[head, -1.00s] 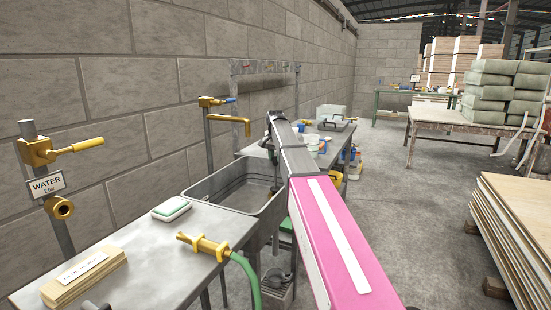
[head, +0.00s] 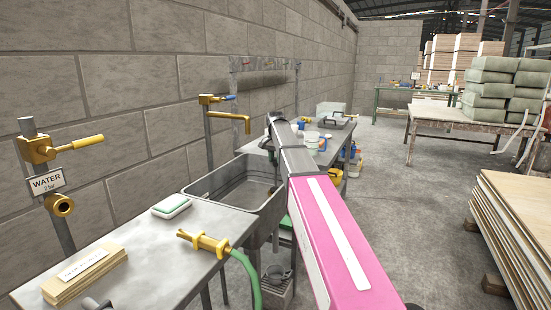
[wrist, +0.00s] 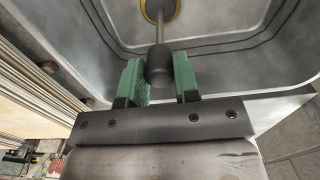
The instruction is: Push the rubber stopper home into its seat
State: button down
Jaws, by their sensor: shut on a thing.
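The rubber stopper shows in the wrist view as a dark rounded knob (wrist: 159,68) on a thin grey stem. The stem runs up the picture to a yellow ring (wrist: 176,12) at the top edge, in the sink's floor. I take this ring to be the seat; it is partly cut off, and I cannot tell how deep the stopper sits. My gripper (wrist: 160,80) has its two green fingers on either side of the knob and is shut on it. In the head view, my arm hides the gripper and stopper.
The grey metal sink (head: 222,183) has raised walls around my gripper. A yellow tap (head: 235,116) stands behind it. On the near bench (head: 150,262) lie a yellow hose nozzle (head: 205,242), a green-and-white sponge (head: 172,206) and wooden strips (head: 85,275). Stacked panels (head: 510,235) stand at right.

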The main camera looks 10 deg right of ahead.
jog(key=shift+f, duration=0.2)
jog(key=c, duration=0.8)
grip_release()
notch_tip(320, 180, up, 11)
jog(key=shift+f, duration=0.1)
jog(key=shift+s, duration=0.1)
